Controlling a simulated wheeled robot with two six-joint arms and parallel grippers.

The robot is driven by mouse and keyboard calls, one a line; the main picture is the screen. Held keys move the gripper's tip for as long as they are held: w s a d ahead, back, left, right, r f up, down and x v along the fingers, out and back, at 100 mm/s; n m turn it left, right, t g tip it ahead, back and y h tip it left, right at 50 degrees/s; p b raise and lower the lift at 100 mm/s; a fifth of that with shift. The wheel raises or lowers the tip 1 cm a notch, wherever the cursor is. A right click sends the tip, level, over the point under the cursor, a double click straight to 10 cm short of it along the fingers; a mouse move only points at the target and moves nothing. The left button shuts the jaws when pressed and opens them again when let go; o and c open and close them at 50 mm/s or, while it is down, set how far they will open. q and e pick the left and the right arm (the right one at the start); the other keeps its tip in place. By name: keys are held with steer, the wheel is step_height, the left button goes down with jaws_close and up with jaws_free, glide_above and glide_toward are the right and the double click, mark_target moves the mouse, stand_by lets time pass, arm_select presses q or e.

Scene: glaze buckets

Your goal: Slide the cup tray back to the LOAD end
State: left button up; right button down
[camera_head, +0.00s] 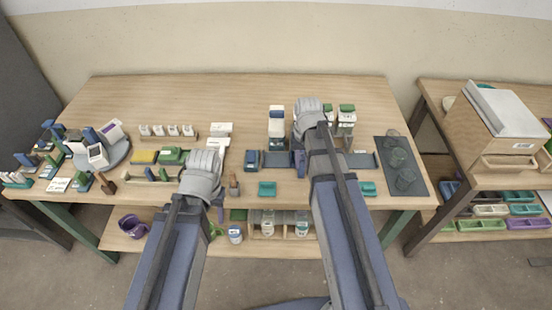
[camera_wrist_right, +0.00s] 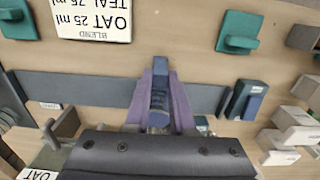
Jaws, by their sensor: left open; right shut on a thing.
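A long dark grey track (camera_head: 278,160) lies across the front of the table; it also shows in the right wrist view (camera_wrist_right: 75,86). My right gripper (camera_wrist_right: 159,85) is over its middle, its purple fingers shut on a blue-grey upright piece (camera_wrist_right: 158,105), seemingly the cup tray's handle. The tray's body and any cups are mostly hidden by my gripper and arm. A blue block (camera_wrist_right: 245,100) stands at one track end, at the left in the head view (camera_head: 251,159). I cannot read a LOAD mark. My left gripper (camera_head: 220,213) is open, away from the track near the table's front edge.
A dark mat (camera_head: 418,183) with several round items is at the right. The back of the table is clear.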

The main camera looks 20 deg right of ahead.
steer(key=shift+s+d, duration=0.2)
steer(key=shift+d, duration=0.45)
steer(key=shift+s+d, duration=0.15)
steer(key=shift+d, duration=0.5)
steer(key=shift+s+d, duration=0.5)
steer(key=shift+d, duration=1.25)
steer(key=shift+s+d, duration=0.55)
steer(key=shift+d, duration=1.25)
steer(key=shift+s+d, duration=0.5)
steer(key=shift+d, duration=1.35)
steer(key=shift+s+d, duration=0.4)
steer(key=shift+d, duration=1.05)
steer(key=shift+s+d, duration=0.45)
steer(key=shift+d, duration=0.95)
steer(key=shift+s+d, duration=0.4)
steer(key=shift+d, duration=1.05)
steer(key=c, duration=0.8)
jaws_free()
steer(key=shift+c, duration=0.2)
